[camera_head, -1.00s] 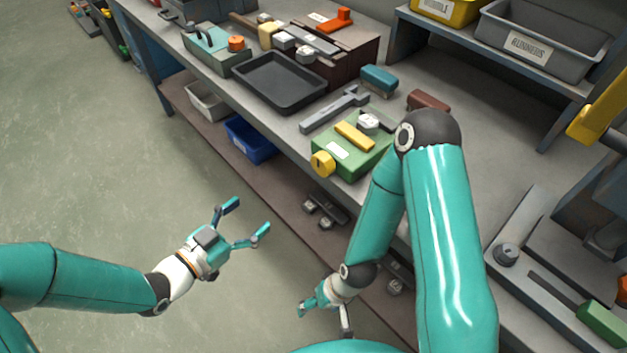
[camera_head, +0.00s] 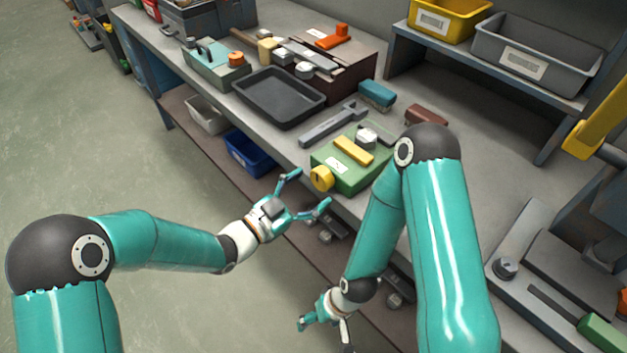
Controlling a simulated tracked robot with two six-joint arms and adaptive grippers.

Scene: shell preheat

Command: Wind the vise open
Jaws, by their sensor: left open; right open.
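No part is plainly recognisable as a vise. A green block-shaped fixture (camera_head: 347,181) on the bench has a yellow bar (camera_head: 353,151) and a white nut-like part (camera_head: 367,136) on top. A round yellow knob (camera_head: 321,178) sits on its near left side. My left gripper (camera_head: 311,189) is open and empty, its fingers pointing toward the bench edge just below the knob in the picture. I cannot tell whether it touches anything. My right gripper (camera_head: 325,337) is open and empty, low in front of the bench. My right arm hides the fixture's right side.
A grey wrench-like tool (camera_head: 333,124) and a black tray (camera_head: 280,98) lie left of the fixture. A teal box with an orange knob (camera_head: 236,60) stands further left. A grey machine with a yellow lever (camera_head: 600,118) is at right. Bins (camera_head: 245,157) sit on the lower shelf.

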